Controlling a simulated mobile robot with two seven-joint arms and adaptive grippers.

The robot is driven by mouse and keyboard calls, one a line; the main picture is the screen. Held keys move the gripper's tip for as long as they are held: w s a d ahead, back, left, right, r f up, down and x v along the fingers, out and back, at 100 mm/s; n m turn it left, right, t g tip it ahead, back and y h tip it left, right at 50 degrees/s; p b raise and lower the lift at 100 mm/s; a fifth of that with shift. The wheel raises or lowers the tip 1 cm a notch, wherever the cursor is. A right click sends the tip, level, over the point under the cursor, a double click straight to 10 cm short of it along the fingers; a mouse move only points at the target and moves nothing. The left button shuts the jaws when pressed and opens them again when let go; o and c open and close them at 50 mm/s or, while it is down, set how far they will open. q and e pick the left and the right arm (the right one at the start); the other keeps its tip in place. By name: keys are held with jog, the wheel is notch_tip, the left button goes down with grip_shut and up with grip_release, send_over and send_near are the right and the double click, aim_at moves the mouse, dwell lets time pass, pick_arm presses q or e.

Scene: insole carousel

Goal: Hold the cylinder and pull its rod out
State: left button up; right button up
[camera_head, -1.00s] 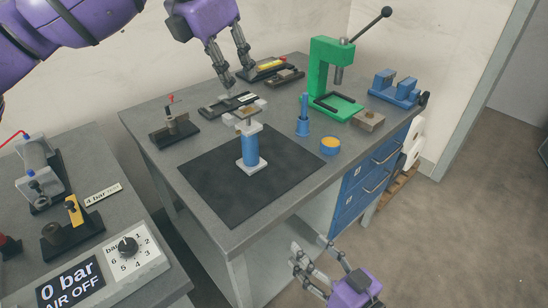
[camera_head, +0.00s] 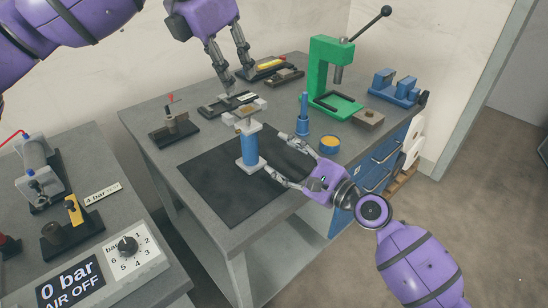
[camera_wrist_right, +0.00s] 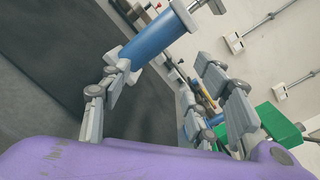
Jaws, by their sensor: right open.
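The blue cylinder (camera_head: 250,151) stands upright on the dark mat (camera_head: 215,190), with grey end caps. A brownish piece (camera_head: 245,112) sits at its top; I cannot make out the rod clearly. My right gripper (camera_head: 276,154) is open, its fingers pointing at the cylinder from the right, close to its body and apparently not closed on it. In the right wrist view the cylinder (camera_wrist_right: 152,40) lies ahead of the open fingers (camera_wrist_right: 160,66), nearer the left one. My left gripper (camera_head: 239,77) is open and empty above the back of the table, behind the cylinder.
A blue post (camera_head: 303,115) and a round orange-topped tin (camera_head: 330,143) stand right of the mat. A green press (camera_head: 325,70) and a blue vise (camera_head: 395,88) are further back. Small fixtures (camera_head: 175,128) stand left. A pressure panel reads 0 bar, air off (camera_head: 70,285).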

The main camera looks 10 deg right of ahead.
aim_at(256, 149)
jog(key=m, duration=0.1)
jog(key=a+m, duration=0.1)
jog(key=m+y, duration=0.1)
jog(key=m, duration=0.1)
jog(key=shift+w+a+g, duration=0.15)
jog(key=shift+a+g, duration=0.1)
jog(key=shift+g, duration=0.05)
jog(key=shift+a+r+m+g+y, duration=0.1)
jog(key=shift+a+m+g+y, duration=0.35)
jog(key=shift+m, duration=0.75)
jog(key=x, duration=0.7)
jog(key=shift+w+a, duration=0.2)
jog(key=shift+w, duration=0.1)
grip_shut()
